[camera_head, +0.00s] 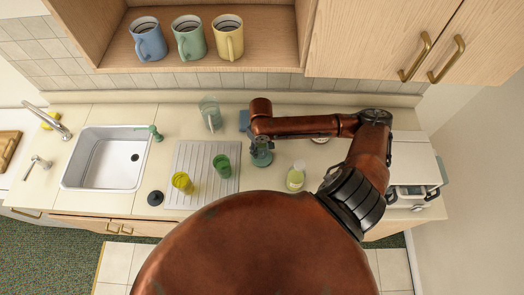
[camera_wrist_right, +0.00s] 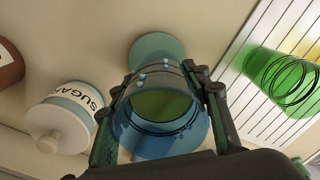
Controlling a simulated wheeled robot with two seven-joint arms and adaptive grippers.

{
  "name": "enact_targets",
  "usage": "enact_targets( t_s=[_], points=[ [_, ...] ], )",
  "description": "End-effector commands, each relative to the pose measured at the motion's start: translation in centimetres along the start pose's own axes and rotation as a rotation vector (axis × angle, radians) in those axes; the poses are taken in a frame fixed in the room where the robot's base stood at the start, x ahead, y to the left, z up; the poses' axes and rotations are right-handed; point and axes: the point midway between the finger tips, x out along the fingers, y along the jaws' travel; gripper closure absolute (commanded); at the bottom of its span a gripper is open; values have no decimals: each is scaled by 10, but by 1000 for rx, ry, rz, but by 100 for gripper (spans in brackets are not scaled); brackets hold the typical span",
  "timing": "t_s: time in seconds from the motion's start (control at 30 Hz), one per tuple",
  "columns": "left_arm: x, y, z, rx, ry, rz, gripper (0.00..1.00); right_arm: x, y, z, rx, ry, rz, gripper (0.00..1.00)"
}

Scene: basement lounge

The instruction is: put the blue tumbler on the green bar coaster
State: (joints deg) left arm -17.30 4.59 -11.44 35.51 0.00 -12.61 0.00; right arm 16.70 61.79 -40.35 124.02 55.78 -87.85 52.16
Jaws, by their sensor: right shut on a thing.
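My right gripper (camera_head: 262,140) reaches over the counter, and its fingers (camera_wrist_right: 168,88) are shut on the blue tumbler (camera_wrist_right: 128,112) from both sides. In the wrist view the tumbler's ringed rim faces the camera and its inside looks green. A round teal-green disc, apparently the green bar coaster (camera_wrist_right: 157,44), shows just beyond the tumbler's lower end. In the head view this teal-green patch (camera_head: 263,159) lies just below the gripper. The tumbler partly covers the disc; I cannot tell whether they touch. My left gripper is out of view.
A green tumbler (camera_head: 222,167) and a yellow tumbler (camera_head: 182,182) stand on the drainboard (camera_head: 204,149) to the left. A clear pitcher (camera_head: 210,113) and a blue item (camera_head: 244,119) are behind. A soap bottle (camera_head: 295,178) stands to the right. A sugar jar (camera_wrist_right: 64,116) shows in the wrist view.

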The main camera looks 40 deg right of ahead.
Motion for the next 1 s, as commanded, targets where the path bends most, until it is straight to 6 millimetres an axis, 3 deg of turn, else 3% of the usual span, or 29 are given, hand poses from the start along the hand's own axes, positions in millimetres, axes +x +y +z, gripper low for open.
enact_targets(
  t_s=[0.3, 0.7, 0.73, 1.0],
  points=[
    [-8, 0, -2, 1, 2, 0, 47, 36, 6, -2, -1, 0, 1, 92],
    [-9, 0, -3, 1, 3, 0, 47, 41, 6, -2, 0, -1, 1, 92],
    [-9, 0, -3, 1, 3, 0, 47, 42, 6, -1, 0, -2, 1, 55],
    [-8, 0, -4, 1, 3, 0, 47, 41, 6, -1, -1, -1, 1, 39]
  ],
)
